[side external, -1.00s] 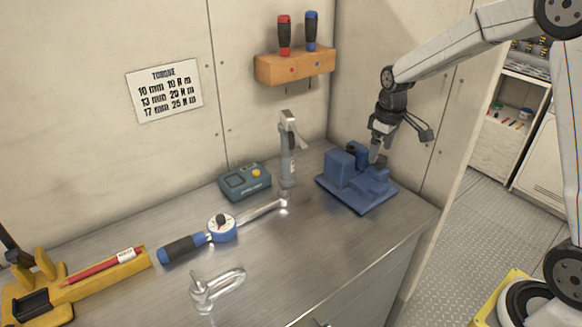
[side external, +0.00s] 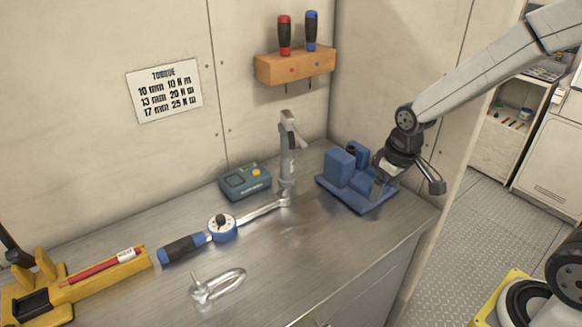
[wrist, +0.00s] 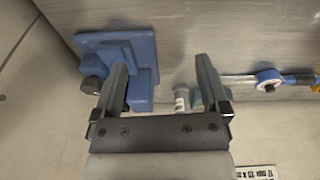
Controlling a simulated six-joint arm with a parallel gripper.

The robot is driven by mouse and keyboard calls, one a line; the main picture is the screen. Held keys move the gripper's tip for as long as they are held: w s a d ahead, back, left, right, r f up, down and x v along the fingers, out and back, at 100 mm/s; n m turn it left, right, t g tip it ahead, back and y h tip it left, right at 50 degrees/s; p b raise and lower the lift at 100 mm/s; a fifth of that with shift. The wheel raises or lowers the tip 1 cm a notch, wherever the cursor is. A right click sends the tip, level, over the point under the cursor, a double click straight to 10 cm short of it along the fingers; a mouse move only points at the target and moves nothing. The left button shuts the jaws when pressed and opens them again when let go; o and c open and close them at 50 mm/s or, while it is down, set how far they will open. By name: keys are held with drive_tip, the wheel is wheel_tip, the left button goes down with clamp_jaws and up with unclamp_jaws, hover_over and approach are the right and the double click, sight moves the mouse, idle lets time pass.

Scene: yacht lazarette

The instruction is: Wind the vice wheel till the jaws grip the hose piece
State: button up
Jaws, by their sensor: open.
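The blue vice (side external: 340,163) stands on the bench near its right end, with its base flat on the top. It also shows in the wrist view (wrist: 115,47), at the upper left. A dark round knob (wrist: 92,86), likely the vice wheel, sits at the vice's near side there, beside my left finger. My gripper (side external: 378,182) is low at the vice's right side and covers part of it. In the wrist view my gripper (wrist: 161,68) has its two fingers wide apart with nothing between them. I cannot make out the hose piece or whether the jaws touch it.
A grey metal tool (side external: 287,160) stands upright left of the vice, beside a teal box (side external: 245,181). A torque wrench (side external: 222,229) and a shackle (side external: 217,284) lie on the bench. A wooden screwdriver rack (side external: 295,67) hangs above. The bench's right edge is close to the vice.

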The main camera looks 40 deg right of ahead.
drive_tip(key=s+a+f, duration=0.1)
drive_tip(key=s+a, duration=0.2)
drive_tip(key=s, duration=0.4)
drive_tip(key=shift+a+f+m+t, duration=0.3)
drive_tip(key=shift+f+m, duration=0.1)
drive_tip(key=w+d+r+m, duration=0.1)
drive_tip(key=w+d, duration=0.4)
drive_tip(key=w, duration=0.1)
drive_tip(key=w+d+r+m+g, duration=0.1)
drive_tip(key=w+d+r, duration=0.1)
drive_tip(key=w+d, duration=0.4)
drive_tip(key=w+d+r+m+g, duration=0.1)
drive_tip(key=w+d, duration=0.5)
drive_tip(key=w, duration=0.1)
drive_tip(key=shift+r, duration=0.3)
drive_tip(key=shift+w+d+r+g, duration=0.1)
drive_tip(key=shift+w+d+g, duration=0.15)
drive_tip(key=shift+d, duration=0.25)
drive_tip(key=shift+f, duration=3.9)
